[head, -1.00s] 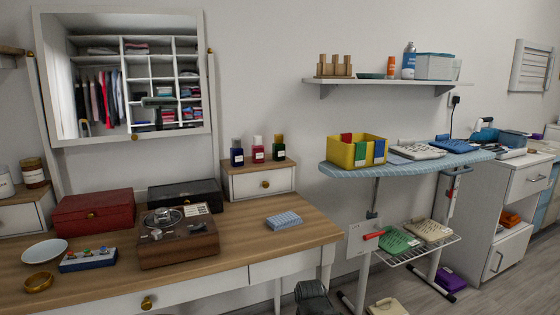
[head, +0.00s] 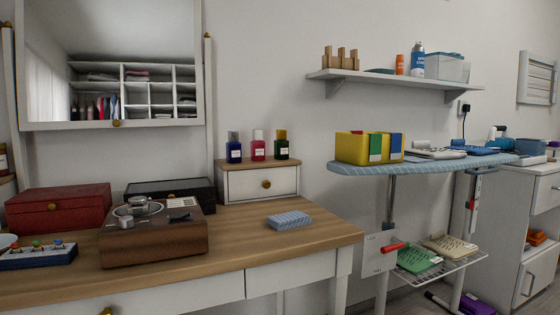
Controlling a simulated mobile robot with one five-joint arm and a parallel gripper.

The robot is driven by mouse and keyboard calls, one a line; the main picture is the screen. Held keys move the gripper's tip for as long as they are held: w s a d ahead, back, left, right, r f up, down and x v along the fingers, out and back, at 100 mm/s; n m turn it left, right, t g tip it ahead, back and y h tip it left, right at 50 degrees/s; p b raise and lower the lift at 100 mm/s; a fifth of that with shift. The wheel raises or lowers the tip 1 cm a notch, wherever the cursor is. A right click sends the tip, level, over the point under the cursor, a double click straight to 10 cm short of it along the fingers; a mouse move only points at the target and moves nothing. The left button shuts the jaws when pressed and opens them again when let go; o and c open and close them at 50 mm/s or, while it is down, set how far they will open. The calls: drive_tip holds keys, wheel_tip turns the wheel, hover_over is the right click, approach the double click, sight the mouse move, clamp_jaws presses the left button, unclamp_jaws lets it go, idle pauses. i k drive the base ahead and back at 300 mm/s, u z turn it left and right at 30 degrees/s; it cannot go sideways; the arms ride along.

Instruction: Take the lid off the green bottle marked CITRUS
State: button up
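The green bottle (head: 281,149) stands upright on top of the small white drawer unit (head: 232,184) at the back right of the wooden dressing table. The three are close together but apart. My gripper is not in view.
The dressing table (head: 225,226) has clear wood before the drawer unit. A blue-white patterned block (head: 289,220) lies at right. A brown box with metal parts (head: 155,238), a black case (head: 160,191) and a red box (head: 58,208) stand left. An ironing board (head: 450,163) stands right.

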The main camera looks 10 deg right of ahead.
sight(281, 134)
drive_tip(key=i, duration=1.15)
